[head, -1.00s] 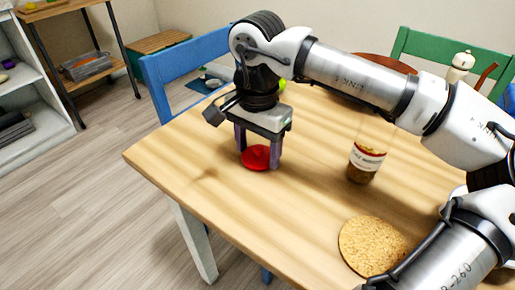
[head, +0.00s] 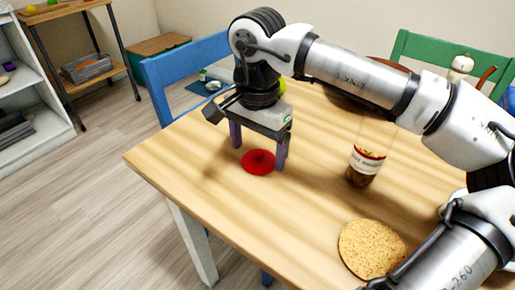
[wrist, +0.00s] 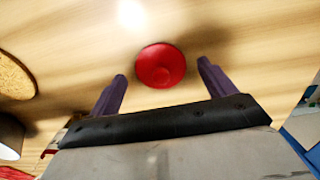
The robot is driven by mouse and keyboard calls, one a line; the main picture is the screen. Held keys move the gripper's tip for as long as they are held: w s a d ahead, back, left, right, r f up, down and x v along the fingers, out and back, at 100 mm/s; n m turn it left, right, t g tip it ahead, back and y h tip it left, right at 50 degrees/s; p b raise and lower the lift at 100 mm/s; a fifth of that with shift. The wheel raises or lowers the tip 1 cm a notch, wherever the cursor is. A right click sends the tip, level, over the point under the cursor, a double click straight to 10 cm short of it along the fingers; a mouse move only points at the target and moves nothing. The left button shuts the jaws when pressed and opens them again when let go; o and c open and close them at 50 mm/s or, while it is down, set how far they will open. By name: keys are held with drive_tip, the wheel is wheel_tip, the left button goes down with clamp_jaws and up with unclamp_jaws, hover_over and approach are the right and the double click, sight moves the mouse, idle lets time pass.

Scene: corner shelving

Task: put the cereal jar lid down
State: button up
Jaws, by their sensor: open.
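The red cereal jar lid (head: 258,162) lies on the wooden table near its left edge. In the wrist view the lid shows between and beyond the fingertips (wrist: 162,69), with a gap on both sides. A clear jar (head: 366,163) with a label and brown contents stands on the table to the right, partly behind my arm.
A round cork mat (head: 372,248) lies near the front of the table. A blue chair (head: 188,70) stands at the far left edge and a green chair (head: 440,50) at the back. The table (head: 215,200) is clear in front of the lid.

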sight(257, 153)
wheel_tip(257, 153, up, 11)
drive_tip(key=p, duration=0.1)
drive_tip(key=shift+p, duration=0.4)
drive_tip(key=shift+f, duration=0.1)
